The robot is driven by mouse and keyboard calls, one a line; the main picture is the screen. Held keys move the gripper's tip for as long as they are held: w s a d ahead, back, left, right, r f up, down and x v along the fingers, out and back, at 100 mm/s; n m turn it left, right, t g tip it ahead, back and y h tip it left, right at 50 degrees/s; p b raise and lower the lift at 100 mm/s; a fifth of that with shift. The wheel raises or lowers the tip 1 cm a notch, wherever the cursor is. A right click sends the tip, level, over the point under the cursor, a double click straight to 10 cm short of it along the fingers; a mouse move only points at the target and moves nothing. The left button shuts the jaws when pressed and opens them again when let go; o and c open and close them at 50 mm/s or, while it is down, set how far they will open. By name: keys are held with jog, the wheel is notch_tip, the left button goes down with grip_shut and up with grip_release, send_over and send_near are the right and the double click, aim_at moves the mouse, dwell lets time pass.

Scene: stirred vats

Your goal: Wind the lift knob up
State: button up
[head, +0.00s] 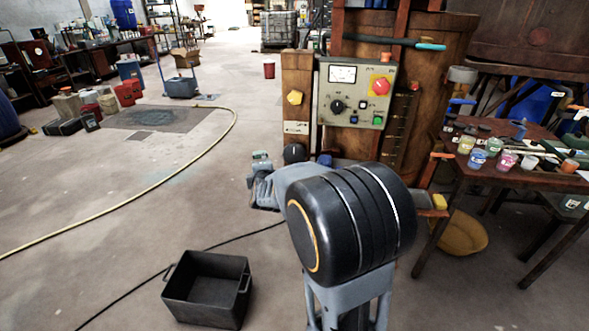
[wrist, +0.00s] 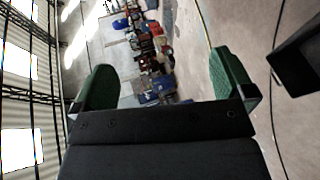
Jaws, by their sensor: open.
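A wooden post with a control box (head: 355,95) stands right of centre in the head view. The box has a black knob (head: 337,106), a dial and a red button. A yellow knob (head: 295,97) is on the post to its left, and a black round knob (head: 294,153) is lower down. I cannot read which one is labelled lift. My gripper (wrist: 166,82) is open and empty in the wrist view, its green pads wide apart. In the head view it is left of my arm, near and below the lower black knob, with no contact visible. No knob shows in the wrist view.
A black open bin (head: 208,290) stands on the floor at front left. A table with paint jars (head: 495,158) is at the right, with a yellow basin (head: 460,234) beneath. A yellow hose (head: 150,187) crosses the floor. The left middle floor is mostly clear.

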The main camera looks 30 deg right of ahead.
aim_at(294, 156)
jog(key=w+d+f+n+h+b, duration=0.1)
jog(key=d+f+n+h+b, duration=0.4)
jog(key=d, duration=0.4)
jog(key=shift+m+h, duration=0.5)
jog(key=shift+h, duration=0.4)
jog(key=x, duration=0.4)
jog(key=f+x, duration=0.1)
jog(key=x, duration=0.8)
jog(key=shift+w+d+f, duration=0.1)
jog(key=shift+d+f, duration=0.15)
jog(key=shift+d, duration=0.1)
jog(key=shift+c, duration=0.3)
jog(key=c, duration=0.5)
